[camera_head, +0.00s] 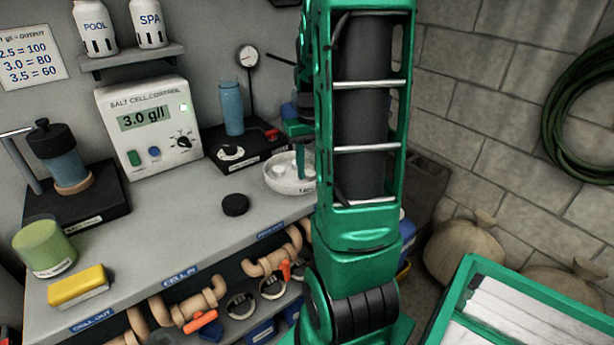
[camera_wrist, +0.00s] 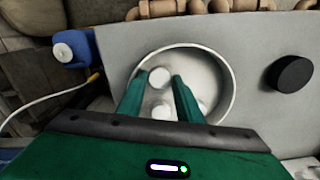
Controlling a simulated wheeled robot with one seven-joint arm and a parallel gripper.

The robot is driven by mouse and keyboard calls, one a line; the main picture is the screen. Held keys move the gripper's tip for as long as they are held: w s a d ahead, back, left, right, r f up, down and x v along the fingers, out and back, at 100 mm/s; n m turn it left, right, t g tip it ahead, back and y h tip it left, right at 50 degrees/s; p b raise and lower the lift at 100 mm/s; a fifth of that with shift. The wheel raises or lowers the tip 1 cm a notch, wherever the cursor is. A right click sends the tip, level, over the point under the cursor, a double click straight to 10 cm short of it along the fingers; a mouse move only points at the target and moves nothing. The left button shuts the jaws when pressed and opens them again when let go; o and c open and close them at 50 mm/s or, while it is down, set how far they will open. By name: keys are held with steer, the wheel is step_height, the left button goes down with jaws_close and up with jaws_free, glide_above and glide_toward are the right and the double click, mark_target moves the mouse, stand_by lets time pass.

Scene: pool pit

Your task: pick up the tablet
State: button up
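A round white dish (camera_wrist: 228,92) stands on the grey bench and holds several white round tablets. It also shows in the head view (camera_head: 289,188), partly hidden behind my arm. In the wrist view one tablet (camera_wrist: 160,77) appears between the tips of my gripper (camera_wrist: 161,76). Other tablets (camera_wrist: 163,111) lie nearer in the dish, partly behind the fingers. My gripper's green fingers are apart and reach over the dish, with narrow gaps showing beside the tablet. I cannot tell how high the tips are above it. In the head view one fingertip shows at the dish.
A black round puck (camera_head: 235,205) lies left of the dish. A gauge stand with a blue cylinder (camera_head: 232,108) and the salt cell control box (camera_head: 150,125) stand behind. A blue item with a white cap (camera_wrist: 72,48) is beside the dish.

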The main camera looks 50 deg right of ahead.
steer(key=c, duration=0.7)
steer(key=shift+o, duration=0.2)
